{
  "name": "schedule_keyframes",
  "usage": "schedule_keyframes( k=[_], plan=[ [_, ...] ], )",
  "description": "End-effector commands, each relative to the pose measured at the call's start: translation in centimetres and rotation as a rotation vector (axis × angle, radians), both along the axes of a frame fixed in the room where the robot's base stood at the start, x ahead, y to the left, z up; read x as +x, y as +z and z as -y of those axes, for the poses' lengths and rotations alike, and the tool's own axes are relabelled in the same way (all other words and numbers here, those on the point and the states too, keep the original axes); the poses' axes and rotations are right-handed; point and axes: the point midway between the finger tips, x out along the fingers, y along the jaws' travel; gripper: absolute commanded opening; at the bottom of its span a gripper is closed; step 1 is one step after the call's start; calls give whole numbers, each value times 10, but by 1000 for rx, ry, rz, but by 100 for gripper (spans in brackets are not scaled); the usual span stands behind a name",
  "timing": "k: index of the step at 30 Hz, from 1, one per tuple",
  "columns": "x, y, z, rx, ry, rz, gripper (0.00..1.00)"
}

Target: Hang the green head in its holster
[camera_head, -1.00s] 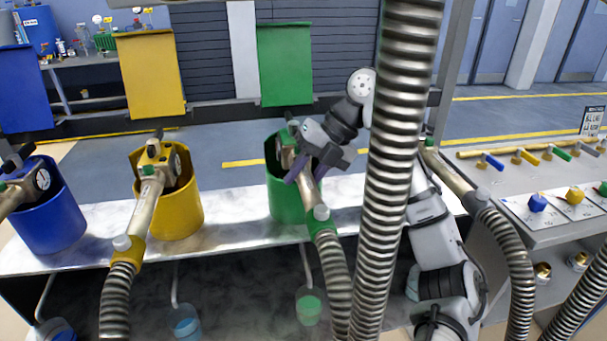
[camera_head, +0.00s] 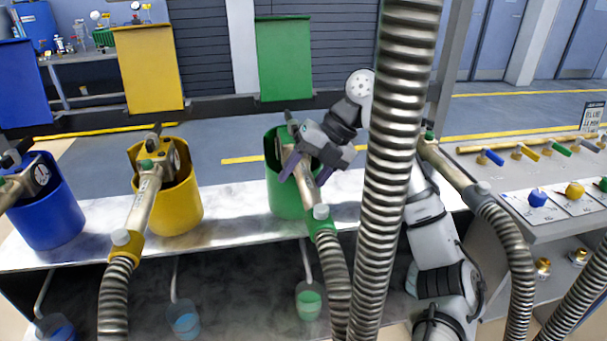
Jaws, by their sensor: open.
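The green holster (camera_head: 279,200) is an open green bucket on the metal shelf. The green head (camera_head: 323,228), a metal nozzle with a green collar and a corrugated hose, rests tilted with its upper end inside the holster. My gripper (camera_head: 304,181) is open, its purple fingers on either side of the head's metal tube at the holster's front right rim. Whether the fingers touch the tube cannot be told. The gripper body partly hides the head's upper part and the holster's right rim.
A yellow bucket (camera_head: 183,211) and a blue bucket (camera_head: 50,222) hold similar heads to the left. A thick corrugated hose (camera_head: 390,170) hangs in front of my arm. A panel with valves and knobs (camera_head: 550,215) is at right. Cups (camera_head: 308,302) hang below the shelf.

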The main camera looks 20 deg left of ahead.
Motion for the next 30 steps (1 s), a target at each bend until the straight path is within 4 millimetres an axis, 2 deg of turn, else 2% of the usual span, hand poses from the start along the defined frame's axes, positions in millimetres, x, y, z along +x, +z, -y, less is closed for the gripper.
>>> schedule_keyframes(
  k=[7,21,24,30],
  plan=[
    [6,13,7,0,-2,2,55],
    [34,90,50,1,-5,4,55],
    [39,103,56,1,-3,4,55],
    [43,114,63,3,-1,1,55]
  ],
)
